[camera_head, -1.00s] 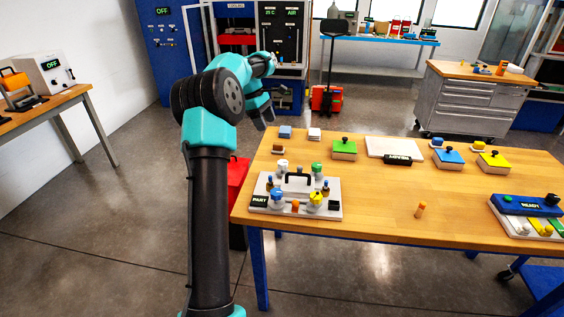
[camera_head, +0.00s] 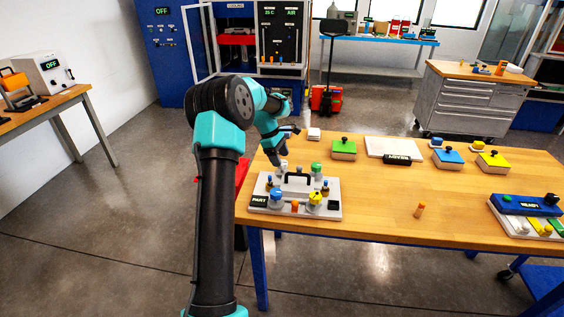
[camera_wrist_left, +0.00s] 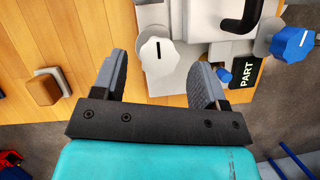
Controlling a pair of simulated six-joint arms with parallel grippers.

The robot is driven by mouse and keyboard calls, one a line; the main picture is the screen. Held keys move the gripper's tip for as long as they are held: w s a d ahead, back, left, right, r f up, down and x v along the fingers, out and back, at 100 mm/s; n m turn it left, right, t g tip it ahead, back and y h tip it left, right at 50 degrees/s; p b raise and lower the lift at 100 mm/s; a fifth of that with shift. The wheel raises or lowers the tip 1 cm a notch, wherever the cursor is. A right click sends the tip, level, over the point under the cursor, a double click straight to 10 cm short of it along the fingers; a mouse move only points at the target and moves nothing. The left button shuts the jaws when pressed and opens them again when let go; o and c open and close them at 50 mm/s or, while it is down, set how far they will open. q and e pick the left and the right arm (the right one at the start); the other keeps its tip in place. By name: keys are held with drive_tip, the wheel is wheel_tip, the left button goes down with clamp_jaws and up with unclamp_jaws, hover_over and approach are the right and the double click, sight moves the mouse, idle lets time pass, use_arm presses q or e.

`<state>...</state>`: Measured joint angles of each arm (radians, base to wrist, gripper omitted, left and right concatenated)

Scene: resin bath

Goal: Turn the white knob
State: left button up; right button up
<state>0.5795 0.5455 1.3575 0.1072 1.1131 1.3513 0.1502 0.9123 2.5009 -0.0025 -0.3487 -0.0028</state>
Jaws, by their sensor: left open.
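The white knob (camera_wrist_left: 157,55) shows in the left wrist view, with a dark line on its top, at the corner of a pale panel marked PART (camera_head: 333,189). In the head view the white knob (camera_head: 283,165) is at the panel's far left, partly behind my gripper. My left gripper (camera_head: 279,160) is open and hangs just above the knob. In the left wrist view its two fingers (camera_wrist_left: 160,75) are spread, and the knob lies beyond the gap between them, apart from both. My right gripper is not in view.
The panel also carries a blue knob (camera_head: 277,195), a yellow knob (camera_head: 315,198), a green knob (camera_head: 316,168) and a black handle (camera_head: 298,178). A small brown-topped block (camera_wrist_left: 45,89) lies beside it. The table (camera_head: 375,210) has free room to the panel's right.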

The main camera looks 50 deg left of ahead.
use_arm(q)
drive_tip(key=shift+x, duration=1.2)
drive_tip(key=shift+c, duration=0.5)
drive_tip(key=c, duration=0.8)
drive_tip(key=shift+c, duration=0.2)
